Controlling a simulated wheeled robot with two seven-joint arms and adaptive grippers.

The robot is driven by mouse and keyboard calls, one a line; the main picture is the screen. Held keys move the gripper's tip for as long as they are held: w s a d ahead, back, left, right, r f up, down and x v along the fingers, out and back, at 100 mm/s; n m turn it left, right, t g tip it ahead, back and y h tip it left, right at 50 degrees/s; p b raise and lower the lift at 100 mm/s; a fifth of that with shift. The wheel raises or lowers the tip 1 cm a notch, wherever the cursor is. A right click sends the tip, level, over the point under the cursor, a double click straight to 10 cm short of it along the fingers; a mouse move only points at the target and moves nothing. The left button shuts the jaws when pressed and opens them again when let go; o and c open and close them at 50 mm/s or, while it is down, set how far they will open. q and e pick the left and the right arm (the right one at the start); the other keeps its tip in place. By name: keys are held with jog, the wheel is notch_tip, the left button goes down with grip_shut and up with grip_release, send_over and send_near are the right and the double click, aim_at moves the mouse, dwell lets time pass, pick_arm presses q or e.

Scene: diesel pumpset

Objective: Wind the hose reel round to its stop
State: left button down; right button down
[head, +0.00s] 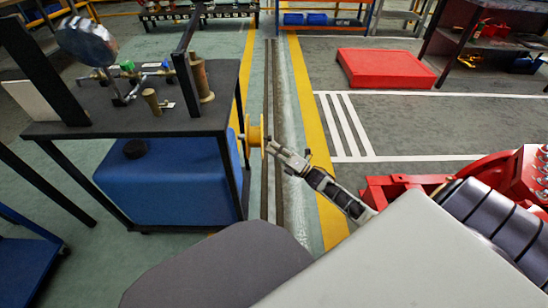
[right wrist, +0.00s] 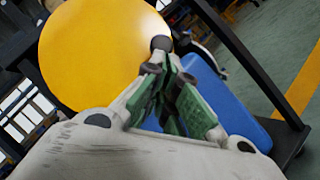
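The hose reel is a yellow drum (head: 254,131) on the right side of a black frame. In the right wrist view its round yellow face (right wrist: 90,50) fills the upper left. A dark round-ended crank handle (right wrist: 160,43) stands by the face's right edge. My right gripper (head: 270,146) reaches the reel from the right. In the right wrist view its green-padded fingers (right wrist: 170,68) close together at the handle and appear shut on it; the exact contact is partly hidden. My left gripper is not in view.
A black-framed stand (head: 50,128) carries a gauge, valves and brass fittings above a blue tank (head: 170,185). A floor channel (head: 272,80) runs behind the reel. A red block (head: 385,69) lies back right, and red machinery (head: 410,183) stands at right.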

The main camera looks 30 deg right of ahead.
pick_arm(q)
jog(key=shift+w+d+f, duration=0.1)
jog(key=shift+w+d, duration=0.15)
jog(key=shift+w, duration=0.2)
pick_arm(e)
jog(key=shift+w+d+r, duration=0.25)
jog(key=shift+w+d, duration=0.1)
jog(key=shift+w, duration=0.25)
jog(key=shift+w+d+r, duration=0.2)
jog(key=shift+w+d, duration=0.15)
jog(key=shift+w, duration=0.25)
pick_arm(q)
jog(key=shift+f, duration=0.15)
pick_arm(e)
jog(key=shift+f, duration=0.2)
